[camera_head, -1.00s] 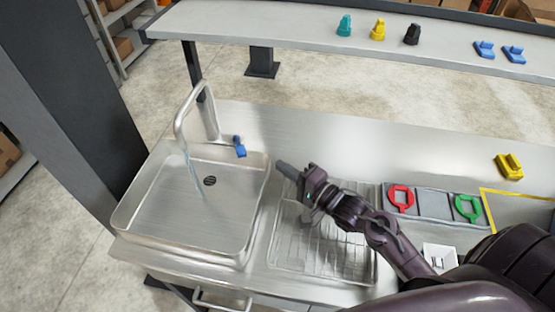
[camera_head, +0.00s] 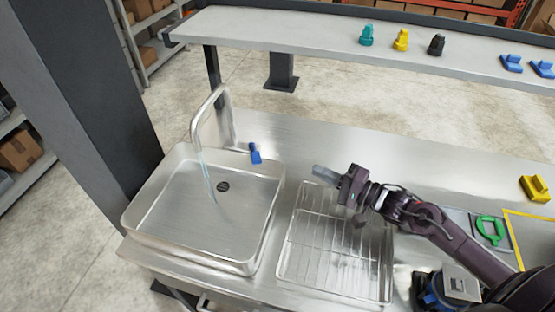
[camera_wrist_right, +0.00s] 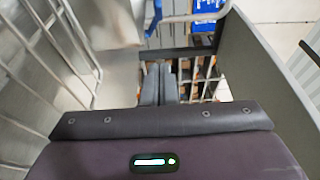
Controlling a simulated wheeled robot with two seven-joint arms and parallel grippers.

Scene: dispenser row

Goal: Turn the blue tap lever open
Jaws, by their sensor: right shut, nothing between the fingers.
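The blue tap lever (camera_head: 255,153) stands at the back right of the sink, beside the base of the curved metal tap (camera_head: 228,118). A thin pale-blue stream (camera_head: 206,178) runs from the tap's spout into the sink (camera_head: 150,215). My right gripper (camera_head: 317,171) is shut and empty, above the back of the wire drying rack, to the right of the lever and apart from it. Its closed fingers show in the right wrist view (camera_wrist_right: 159,84). My left gripper is not in view.
The wire drying rack (camera_head: 335,262) lies right of the sink. A green ring-shaped piece (camera_head: 491,231) and a yellow block (camera_head: 534,188) are farther right. A raised shelf (camera_head: 310,48) holds small coloured parts at the back. The counter behind the rack is clear.

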